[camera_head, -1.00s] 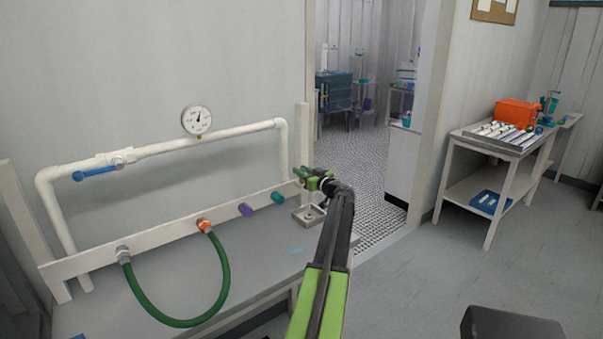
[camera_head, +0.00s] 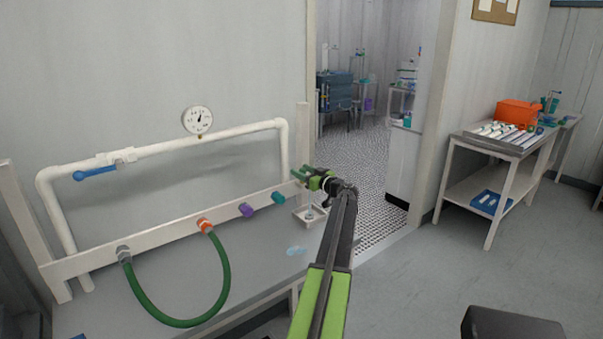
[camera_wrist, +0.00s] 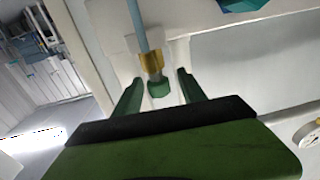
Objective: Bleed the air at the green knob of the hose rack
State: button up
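The hose rack has a white rail (camera_head: 170,235) with a green hose (camera_head: 222,285) looped between a grey coupling (camera_head: 123,254) and an orange coupling (camera_head: 204,226). The small green knob (camera_wrist: 159,88) shows in the wrist view, at the end of a brass fitting (camera_wrist: 151,62). A light-blue strand (camera_wrist: 137,22) runs from that fitting and looks like liquid or a tube. My gripper (camera_wrist: 160,84) is open, its green fingers on either side of the knob with visible gaps. In the head view my gripper (camera_head: 302,175) is at the rail's right end and hides the knob.
A pressure gauge (camera_head: 198,120) and a blue lever (camera_head: 95,173) sit on the white pipe. Purple (camera_head: 246,210) and teal (camera_head: 278,198) plugs are left of my gripper. A small tray (camera_head: 311,214) and a pale-blue patch (camera_head: 296,251) are on the bench below.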

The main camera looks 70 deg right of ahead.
jog(key=v, duration=1.7)
jog(key=shift+s, duration=0.15)
